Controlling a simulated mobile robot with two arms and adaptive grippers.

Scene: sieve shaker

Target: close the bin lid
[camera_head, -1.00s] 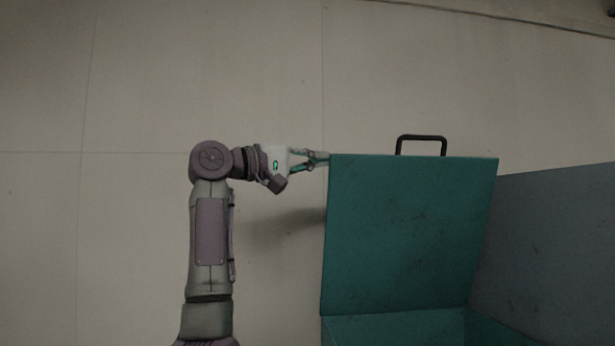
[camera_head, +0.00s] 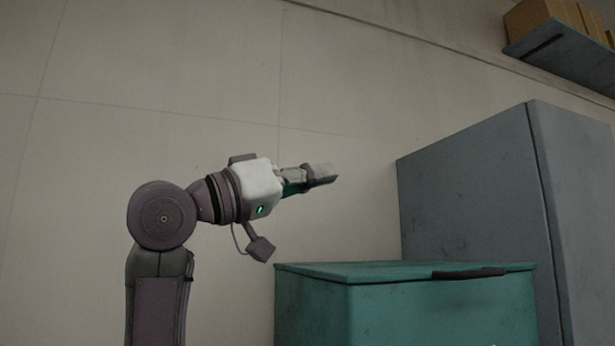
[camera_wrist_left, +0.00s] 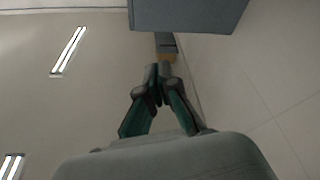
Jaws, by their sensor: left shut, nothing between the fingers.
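The teal bin (camera_head: 420,318) stands at the lower right of the head view. Its flat teal lid (camera_head: 350,272) lies level across the top of the bin. A dark handle (camera_head: 470,273) sits at the lid's front edge. My left gripper (camera_head: 332,174) is shut and empty, above the lid and apart from it. In the left wrist view its fingertips (camera_wrist_left: 158,72) are together, and the bin is not seen there. My right gripper is in neither view.
A tall grey cabinet (camera_head: 480,200) stands right behind the bin and also shows in the left wrist view (camera_wrist_left: 188,14). A wall shelf (camera_head: 565,55) with brown boxes (camera_head: 545,14) is at the upper right. The space around my left gripper is clear.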

